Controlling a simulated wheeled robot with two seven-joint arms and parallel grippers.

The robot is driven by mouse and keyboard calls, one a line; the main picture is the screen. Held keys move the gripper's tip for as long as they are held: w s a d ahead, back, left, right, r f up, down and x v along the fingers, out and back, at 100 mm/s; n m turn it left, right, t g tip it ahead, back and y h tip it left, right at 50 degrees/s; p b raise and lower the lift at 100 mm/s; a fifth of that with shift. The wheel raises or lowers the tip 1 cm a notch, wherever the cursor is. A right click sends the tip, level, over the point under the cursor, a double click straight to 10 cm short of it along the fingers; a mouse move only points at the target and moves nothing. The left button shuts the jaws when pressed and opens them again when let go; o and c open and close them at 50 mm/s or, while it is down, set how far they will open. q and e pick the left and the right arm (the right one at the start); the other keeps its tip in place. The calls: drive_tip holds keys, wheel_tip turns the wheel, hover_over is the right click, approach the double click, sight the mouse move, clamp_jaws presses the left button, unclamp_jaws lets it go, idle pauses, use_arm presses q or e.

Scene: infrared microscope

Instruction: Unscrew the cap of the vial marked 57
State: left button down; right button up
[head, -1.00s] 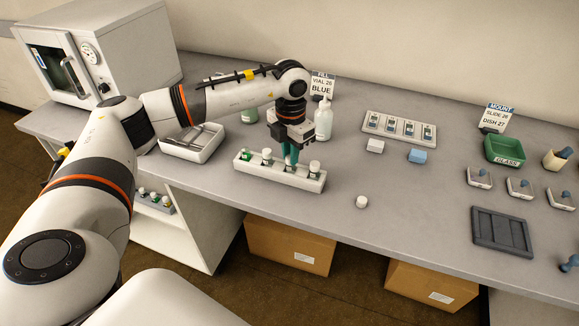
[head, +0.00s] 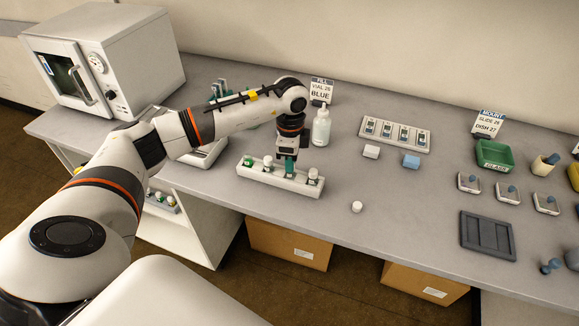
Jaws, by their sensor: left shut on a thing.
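A white rack (head: 272,180) on the bench holds several small vials in a row. Their number marks are too small to read, so I cannot tell which is 57. White caps show on a vial left of my gripper (head: 267,161) and on the right-end vial (head: 313,173). The left-end vial (head: 247,163) looks green. My left gripper (head: 290,168) points straight down, its teal fingers shut on the top of the vial between those two capped ones. The fingers hide that vial's cap. My right gripper is out of view.
A small white cap-like piece (head: 357,206) lies on the bench right of the rack. A white bottle (head: 321,124) and a sign (head: 321,90) stand behind. A slide holder (head: 395,134), green tray (head: 495,155) and dark tray (head: 487,235) lie to the right. The bench's front middle is clear.

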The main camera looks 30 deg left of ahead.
use_arm(q)
drive_tip(key=shift+r+n+p, duration=0.2)
drive_tip(key=shift+n+p, duration=0.1)
drive_tip(key=shift+n, duration=0.8)
drive_tip(key=shift+f+n, duration=0.1)
drive_tip(key=shift+n, duration=0.4)
drive_tip(key=shift+f, duration=0.1)
drive_tip(key=c, duration=1.2)
unclamp_jaws()
drive_tip(key=shift+c, duration=0.2)
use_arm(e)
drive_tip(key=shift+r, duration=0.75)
